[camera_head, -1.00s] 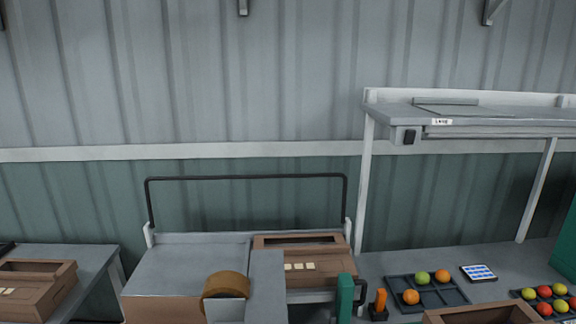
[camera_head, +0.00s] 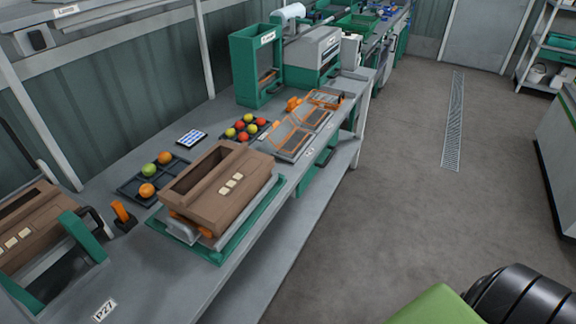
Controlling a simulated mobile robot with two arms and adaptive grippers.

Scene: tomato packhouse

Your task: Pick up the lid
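I cannot tell for sure which thing is the lid. Two flat panels with orange frames, a nearer one (camera_head: 291,139) and a farther one (camera_head: 313,116), lie side by side on the bench. A brown cardboard box (camera_head: 205,205) with an opening in its top and pale labels on its side sits on a scale with a green base (camera_head: 207,254). Neither of my grippers shows in this view.
The long grey bench (camera_head: 165,285) also bears a tray (camera_head: 128,188) of several tomatoes, another tomato tray, a white-and-blue card (camera_head: 192,138) and a green labelled stand (camera_head: 245,62). Open floor (camera_head: 400,190) lies right of the bench.

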